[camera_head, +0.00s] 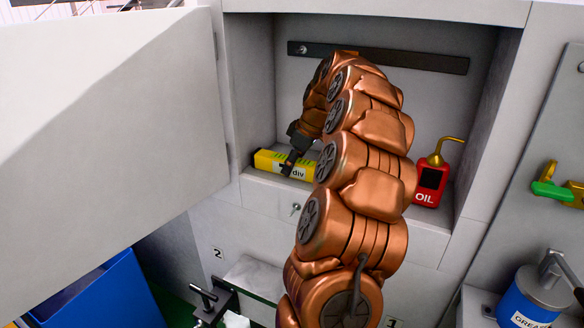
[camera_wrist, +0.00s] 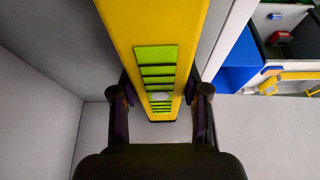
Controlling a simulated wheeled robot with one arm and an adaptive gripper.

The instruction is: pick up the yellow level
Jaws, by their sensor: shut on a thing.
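The yellow level (camera_head: 268,161) is at the left of the recessed cabinet shelf in the head view, with a white label reading "div" and a black end. My gripper (camera_head: 290,160) reaches into the recess and is shut on the level. In the wrist view the level (camera_wrist: 185,30) runs from the top edge down between my fingers, with a green ribbed panel and a small pale spot on its face. My gripper (camera_wrist: 160,105) has one dark finger on each side of it. I cannot tell whether the level is touching the shelf.
A red oil can (camera_head: 431,183) with a brass spout stands at the right of the shelf. The open cabinet door (camera_head: 110,110) fills the left. A dark bar (camera_head: 400,58) is on the back wall. A blue bin (camera_head: 100,295) is below left, a blue grease pot (camera_head: 530,300) at lower right.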

